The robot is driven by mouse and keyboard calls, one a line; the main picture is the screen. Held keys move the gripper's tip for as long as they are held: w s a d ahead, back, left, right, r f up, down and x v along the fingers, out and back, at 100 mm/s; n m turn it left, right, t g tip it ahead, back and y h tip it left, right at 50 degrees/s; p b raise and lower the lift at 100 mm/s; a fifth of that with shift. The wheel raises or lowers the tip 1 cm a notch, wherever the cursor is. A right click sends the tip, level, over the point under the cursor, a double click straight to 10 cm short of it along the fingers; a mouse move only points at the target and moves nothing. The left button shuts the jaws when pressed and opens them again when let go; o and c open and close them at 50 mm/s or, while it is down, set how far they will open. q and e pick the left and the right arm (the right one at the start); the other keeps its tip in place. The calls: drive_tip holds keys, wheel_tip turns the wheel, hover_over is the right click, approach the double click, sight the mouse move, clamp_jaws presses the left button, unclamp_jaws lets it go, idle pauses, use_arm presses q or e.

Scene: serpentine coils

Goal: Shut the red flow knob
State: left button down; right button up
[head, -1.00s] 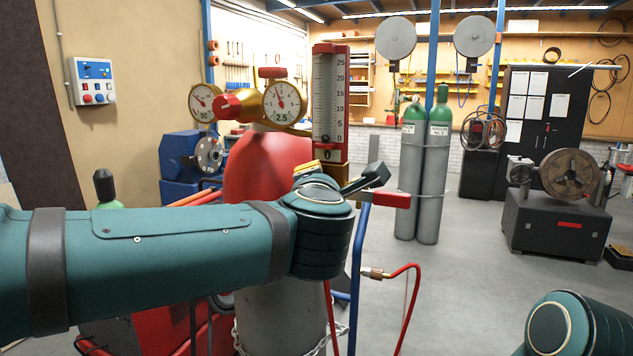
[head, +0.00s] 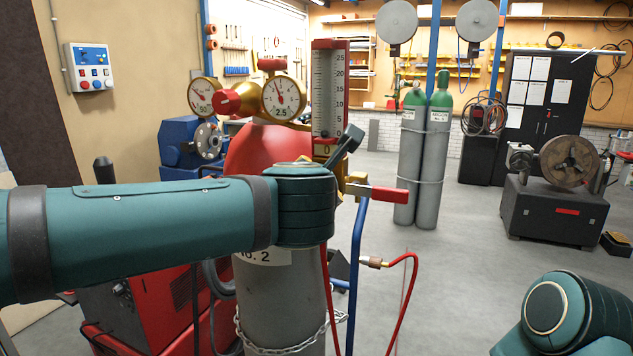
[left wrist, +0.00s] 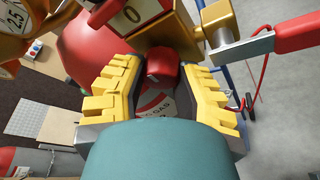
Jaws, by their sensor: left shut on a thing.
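The red flow knob (left wrist: 164,66) shows in the left wrist view, below the gold block of the flowmeter. My left gripper (left wrist: 158,80) has its yellow ribbed fingers on either side of the knob and is shut on it. In the head view my left wrist hides the knob. My right gripper is out of view.
A red-handled lever (head: 388,195) sticks out to the right of the flowmeter's base, close to my left gripper. A red hose (head: 412,285) hangs below it. A chain (head: 280,348) loops around the cylinder.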

use_arm(q)
drive_tip(key=shift+a+r, duration=0.1)
drive_tip(key=shift+r, duration=0.05)
drive_tip(key=c, duration=0.9)
unclamp_jaws()
drive_tip(key=shift+w, duration=0.1)
drive_tip(key=v, duration=1.2)
